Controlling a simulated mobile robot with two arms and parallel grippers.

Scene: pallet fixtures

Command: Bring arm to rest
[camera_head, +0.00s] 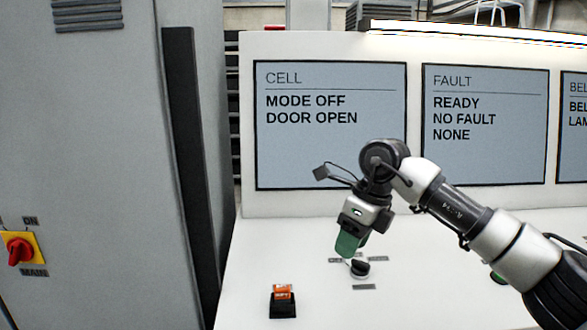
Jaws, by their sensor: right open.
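My right arm comes in from the right, and its gripper (350,244) points down over the white console (245,265). The gripper has a green finger part and is open, with nothing seen in it. Its tip is just above and left of a black selector knob (360,269) in the picture; I cannot tell whether they touch. My left gripper is not in view.
An orange piece (283,291) sits in a black holder (283,310) at the front. A green button (497,278) is partly hidden by my arm. The screens read "MODE OFF, DOOR OPEN" (330,150) and "READY, NO FAULT" (480,160). A grey cabinet (90,150) with a red MAIN switch (18,250) stands left.

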